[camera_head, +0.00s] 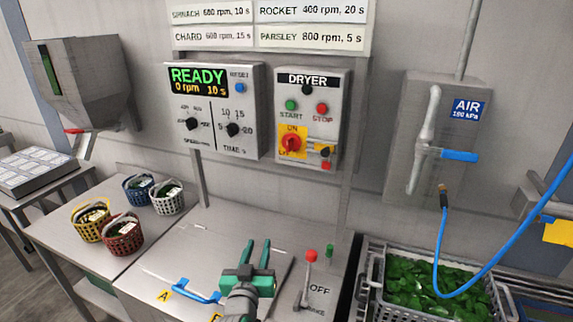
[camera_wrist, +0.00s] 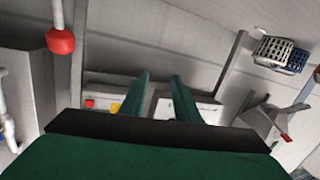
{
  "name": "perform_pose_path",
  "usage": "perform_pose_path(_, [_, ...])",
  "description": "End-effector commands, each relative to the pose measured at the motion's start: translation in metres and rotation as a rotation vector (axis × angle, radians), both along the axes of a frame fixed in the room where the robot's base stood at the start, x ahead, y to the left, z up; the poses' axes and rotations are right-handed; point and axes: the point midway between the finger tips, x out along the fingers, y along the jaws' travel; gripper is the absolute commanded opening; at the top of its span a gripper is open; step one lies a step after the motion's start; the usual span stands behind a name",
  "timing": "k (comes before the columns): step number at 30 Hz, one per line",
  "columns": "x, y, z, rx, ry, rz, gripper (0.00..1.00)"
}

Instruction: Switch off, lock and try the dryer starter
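The dryer starter (camera_head: 313,112) is a grey wall box labelled DRYER. It has a green START button (camera_head: 291,105), a red STOP button (camera_head: 322,108) and a black button above them. Its red rotary switch (camera_head: 291,143) sits on a yellow plate, with ON readable at the top. A small dark and red item (camera_head: 326,153), perhaps a lock, is at the box's lower right. My gripper (camera_head: 258,252) is open and empty, low in front of the starter over the steel worktop. In the wrist view its fingers (camera_wrist: 160,95) point toward the wall boxes.
A READY control panel (camera_head: 213,110) hangs left of the starter. A red-knobbed lever (camera_head: 311,256) marked OFF stands right of my gripper. Several baskets (camera_head: 123,236) sit at left. A crate of greens (camera_head: 374,287) and a blue air hose (camera_head: 500,245) are at right.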

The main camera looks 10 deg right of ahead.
Motion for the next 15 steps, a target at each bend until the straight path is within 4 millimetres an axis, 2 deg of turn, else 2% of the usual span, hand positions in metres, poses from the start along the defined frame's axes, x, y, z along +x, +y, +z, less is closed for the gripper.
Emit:
perform_pose_path(1, [0.013, -0.005, 0.026, 0.001, -0.020, -0.023, 0.29])
perform_pose_path(6, [0.041, -0.025, 0.097, 0.015, -0.058, -0.108, 0.29])
perform_pose_path(12, [0.056, -0.043, 0.177, 0.040, -0.103, -0.199, 0.29])
perform_pose_path(15, [0.058, -0.049, 0.205, 0.054, -0.117, -0.232, 0.29])
